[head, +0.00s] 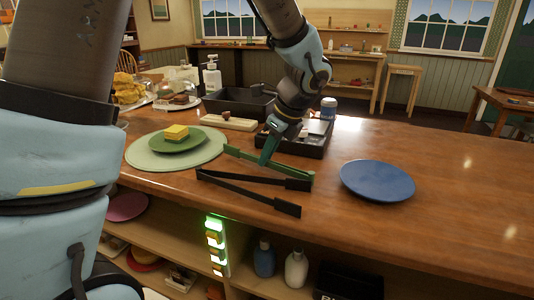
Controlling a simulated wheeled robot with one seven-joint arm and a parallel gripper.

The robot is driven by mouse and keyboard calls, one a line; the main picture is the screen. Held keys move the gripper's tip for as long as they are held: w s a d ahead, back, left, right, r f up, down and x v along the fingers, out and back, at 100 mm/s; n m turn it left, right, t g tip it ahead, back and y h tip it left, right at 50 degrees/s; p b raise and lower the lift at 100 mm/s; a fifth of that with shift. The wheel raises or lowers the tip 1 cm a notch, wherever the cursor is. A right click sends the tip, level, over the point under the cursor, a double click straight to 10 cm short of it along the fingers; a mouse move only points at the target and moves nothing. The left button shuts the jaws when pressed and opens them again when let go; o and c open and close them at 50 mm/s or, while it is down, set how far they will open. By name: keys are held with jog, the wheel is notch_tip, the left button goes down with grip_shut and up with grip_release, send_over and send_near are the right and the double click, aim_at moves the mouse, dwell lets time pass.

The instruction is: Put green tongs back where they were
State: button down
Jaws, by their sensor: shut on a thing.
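My gripper (269,155) reaches down over the wooden counter (450,210) and is shut on the green tongs (294,172). The green tongs stretch from left to right in the grip, just behind the black tongs. I cannot tell whether they touch the counter. The fingertips are small and partly blend with the green tongs.
A green plate (192,145) with a yellow cake piece (176,132) rests on a pale green mat (143,158) at left. A blue plate (377,181) lies at right. Black trays (311,142) stand behind my gripper. The counter's far right is clear.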

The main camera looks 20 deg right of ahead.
jog(key=shift+f, duration=0.35)
dwell(0.3)
jog(key=c, duration=0.8)
grip_release()
jog(key=shift+o, duration=0.2)
jog(key=o, duration=0.6)
jog(key=shift+o, duration=0.2)
jog(key=shift+o, duration=0.6)
jog(key=shift+c, duration=0.6)
